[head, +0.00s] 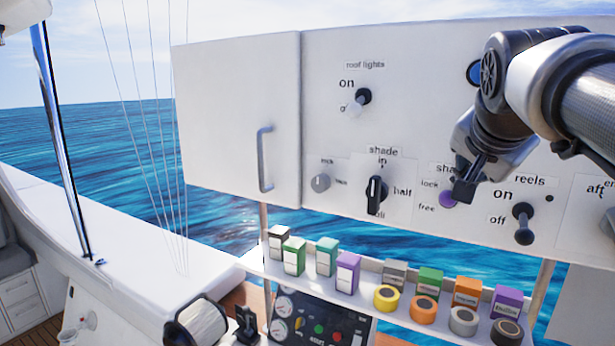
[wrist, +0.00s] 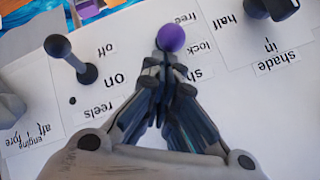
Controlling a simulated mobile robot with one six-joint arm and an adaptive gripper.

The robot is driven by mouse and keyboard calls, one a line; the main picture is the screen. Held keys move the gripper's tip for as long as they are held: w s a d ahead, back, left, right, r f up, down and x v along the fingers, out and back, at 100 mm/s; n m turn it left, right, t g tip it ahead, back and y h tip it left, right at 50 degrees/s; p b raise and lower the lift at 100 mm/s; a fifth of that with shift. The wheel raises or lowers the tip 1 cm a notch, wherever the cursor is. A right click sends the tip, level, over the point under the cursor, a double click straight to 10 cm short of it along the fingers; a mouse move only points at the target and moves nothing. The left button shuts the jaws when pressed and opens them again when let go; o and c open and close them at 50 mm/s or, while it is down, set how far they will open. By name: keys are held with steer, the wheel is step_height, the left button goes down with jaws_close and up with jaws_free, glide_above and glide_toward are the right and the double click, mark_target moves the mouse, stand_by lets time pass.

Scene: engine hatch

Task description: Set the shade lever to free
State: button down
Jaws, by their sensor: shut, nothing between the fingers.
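The shade lever has a purple ball knob (head: 448,198), low on the white panel beside the "lock" and "free" labels. In the wrist view, the purple ball (wrist: 171,38) is just beyond my fingertips, level with the space between those two labels. Which setting it is in I cannot tell. My gripper (head: 463,191) is shut with nothing between its fingers. Its fingertips (wrist: 162,62) are at the "lock" side of the ball, very close to it; whether they touch is unclear. My fingers hide part of the "shade" label above the lever.
A black shade selector (head: 377,194) marked in and half is to the left, a black reels lever (head: 523,222) to the right. The roof lights lever (head: 360,99) is higher up. A shelf (head: 375,307) with boxes and tape rolls runs below. A cabinet handle (head: 264,160) stands out at left.

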steer(key=f+t+h+b, duration=0.1)
steer(key=b, duration=0.5)
steer(key=s+a+f+t+h+b, duration=0.1)
steer(key=t+b, duration=0.1)
steer(key=b, duration=0.4)
steer(key=s+f+t+b, duration=0.1)
steer(key=b, duration=0.5)
steer(key=shift+a+f+n+t+h+b, duration=0.2)
steer(key=shift+n+t+h+b, duration=0.1)
steer(key=shift+t+h, duration=0.1)
